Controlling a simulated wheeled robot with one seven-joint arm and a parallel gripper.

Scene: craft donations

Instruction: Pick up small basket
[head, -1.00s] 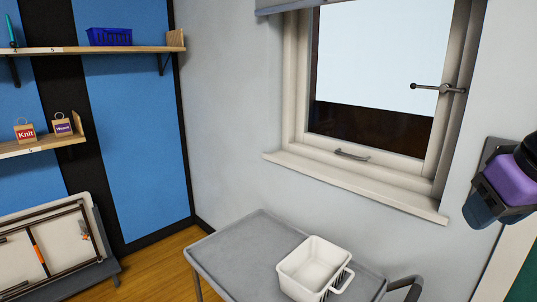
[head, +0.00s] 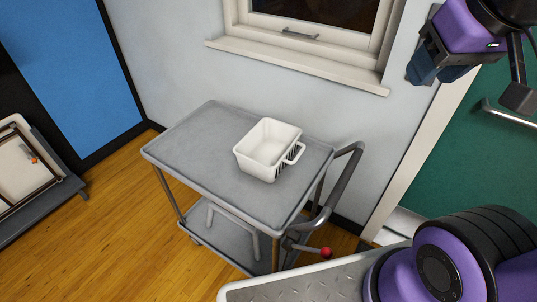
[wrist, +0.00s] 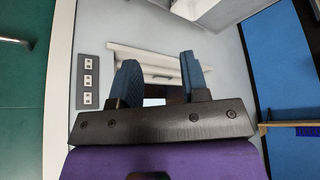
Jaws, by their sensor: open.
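A small white basket (head: 267,150) stands upright on the top of a grey cart (head: 190,150), right of its middle. It looks empty and has a loop handle on its right side. My gripper (head: 438,70) is at the upper right of the head view, well apart from the basket and above it. In the wrist view my gripper (wrist: 158,82) shows two blue fingers spread apart with nothing between them. The basket is not in the wrist view.
The cart has a curved handle (head: 345,185) on its right and a lower shelf (head: 225,235). A window sill (head: 300,65) is behind it. A green door (head: 500,140) is at right. A framed board (head: 25,165) leans at left. Wooden floor (head: 110,235) is clear.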

